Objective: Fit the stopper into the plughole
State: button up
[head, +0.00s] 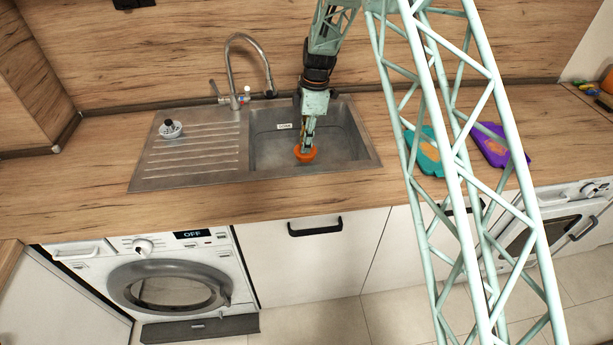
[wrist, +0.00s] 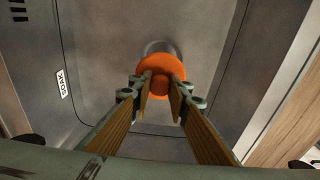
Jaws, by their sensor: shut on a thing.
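The orange stopper (head: 306,154) is over the basin of the metal sink (head: 265,157), near its front side. My gripper (head: 308,147) points down and is shut on the stopper's knob. In the wrist view the stopper (wrist: 176,64) is between the wood-coloured fingers of my gripper (wrist: 161,86). The grey round plughole (wrist: 158,46) shows partly past the stopper's far edge, and the stopper covers the rest. The stopper looks off-centre from the plughole. I cannot tell how high it is above the basin floor.
A tap (head: 240,85) stands behind the sink. A white thing with a black knob (head: 170,129) is on the ribbed drainer. A label (head: 285,126) is on the basin's back wall. Teal (head: 425,150) and purple (head: 497,147) items lie on the worktop at right.

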aim_at(305, 156)
jog(key=shift+f+b, duration=0.35)
jog(key=shift+f, duration=2.75)
jog(key=shift+f, duration=1.85)
jog(key=shift+f+b, duration=0.2)
jog(key=shift+b, duration=0.15)
jog(key=o, duration=0.8)
jog(key=shift+o, duration=0.2)
jog(key=shift+r, duration=0.15)
